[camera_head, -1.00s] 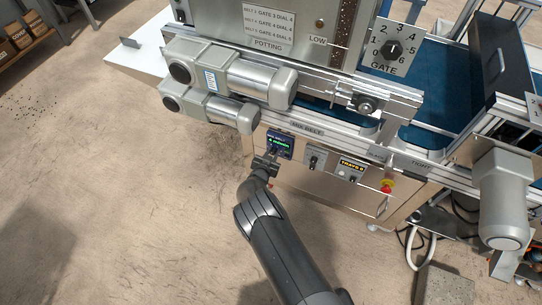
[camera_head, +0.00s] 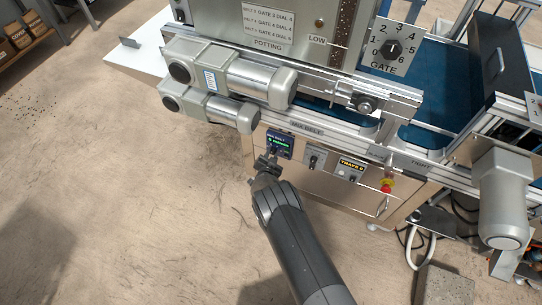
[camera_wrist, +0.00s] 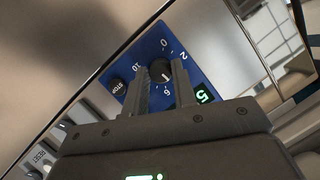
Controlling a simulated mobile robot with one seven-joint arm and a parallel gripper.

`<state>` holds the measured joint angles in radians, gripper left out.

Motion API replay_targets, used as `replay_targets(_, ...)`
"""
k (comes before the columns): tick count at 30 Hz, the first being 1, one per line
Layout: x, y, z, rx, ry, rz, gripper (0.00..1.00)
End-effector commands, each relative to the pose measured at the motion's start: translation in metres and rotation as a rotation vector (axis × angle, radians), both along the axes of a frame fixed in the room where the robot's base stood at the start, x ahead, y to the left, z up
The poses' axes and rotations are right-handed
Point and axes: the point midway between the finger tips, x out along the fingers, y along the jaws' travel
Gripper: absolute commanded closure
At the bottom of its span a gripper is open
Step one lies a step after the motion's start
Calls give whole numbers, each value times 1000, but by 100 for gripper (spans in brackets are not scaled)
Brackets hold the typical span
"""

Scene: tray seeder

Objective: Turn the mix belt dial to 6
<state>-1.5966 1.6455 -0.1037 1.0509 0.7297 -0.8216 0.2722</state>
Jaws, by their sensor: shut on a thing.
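The mix belt dial (camera_wrist: 159,71) is a black round knob with a white pointer line, on a blue panel (camera_wrist: 124,72). My gripper (camera_wrist: 161,80) is shut on the dial, one finger on each side. In the head view my gripper (camera_head: 269,161) is at the small blue panel (camera_head: 279,143) under the MIX BELT label (camera_head: 307,129); the dial is too small to read there.
A black STOP button (camera_wrist: 118,87) sits on the blue panel near the left finger. To the right in the head view are another knob (camera_head: 314,158), a TRAYS display (camera_head: 351,163) and a red button (camera_head: 387,186). Motors (camera_head: 230,80) overhang above. Floor at left is free.

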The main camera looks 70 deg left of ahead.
Motion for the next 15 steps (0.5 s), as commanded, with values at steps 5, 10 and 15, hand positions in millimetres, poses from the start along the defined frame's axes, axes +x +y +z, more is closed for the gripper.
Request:
replay_targets(5, 3, 0, 0, 121, 118, -3, 98)
replay_targets(10, 3, -1, -1, 225, 221, -2, 98)
replay_targets(15, 4, -1, -1, 311, 304, -3, 98)
